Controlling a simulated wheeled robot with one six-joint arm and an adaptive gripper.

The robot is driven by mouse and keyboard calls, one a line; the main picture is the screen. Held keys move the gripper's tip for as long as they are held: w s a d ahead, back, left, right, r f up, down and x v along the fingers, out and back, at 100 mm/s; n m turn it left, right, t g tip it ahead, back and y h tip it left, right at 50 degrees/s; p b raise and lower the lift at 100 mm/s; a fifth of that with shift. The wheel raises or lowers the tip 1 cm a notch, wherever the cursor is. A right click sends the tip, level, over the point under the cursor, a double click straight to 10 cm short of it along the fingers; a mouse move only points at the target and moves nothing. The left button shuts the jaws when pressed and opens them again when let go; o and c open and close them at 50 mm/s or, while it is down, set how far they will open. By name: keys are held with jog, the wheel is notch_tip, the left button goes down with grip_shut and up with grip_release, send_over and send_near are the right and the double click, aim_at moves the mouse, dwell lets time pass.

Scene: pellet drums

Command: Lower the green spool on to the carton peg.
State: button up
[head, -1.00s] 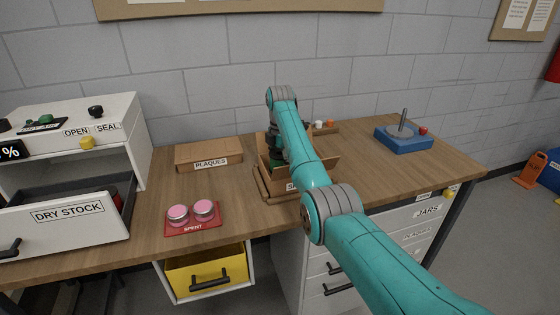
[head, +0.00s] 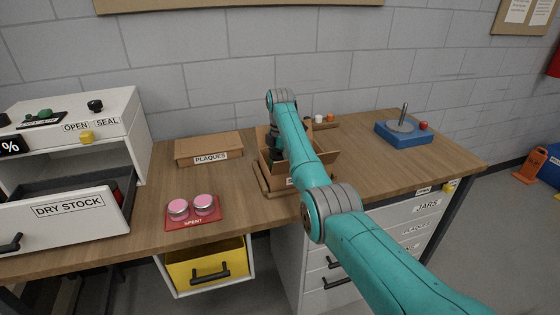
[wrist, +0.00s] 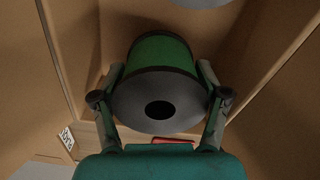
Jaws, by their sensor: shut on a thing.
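The green spool (wrist: 160,52) with dark flanges is between the two fingers of my gripper (wrist: 160,92) in the wrist view. My gripper is shut on it, and the spool's near flange with its dark centre hole faces the camera. In the head view my gripper (head: 276,146) is low at the open carton (head: 328,165), largely hidden behind my own arm. Cardboard carton walls (wrist: 262,60) surround the spool in the wrist view. The carton peg is not visible, so I cannot tell whether the spool is around it.
A red SPENT mat (head: 194,224) with two pink-topped spools lies left of the carton. A PLAQUES box (head: 208,147) is behind it. A blue base (head: 402,139) with a metal rod stands at right. The open DRY STOCK drawer (head: 70,212) is far left.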

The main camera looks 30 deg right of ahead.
aim_at(280, 152)
jog(key=shift+f, duration=1.1)
jog(key=o, duration=1.3)
jog(key=shift+r, duration=0.1)
jog(key=shift+r, duration=2.95)
jog(key=shift+w, duration=0.1)
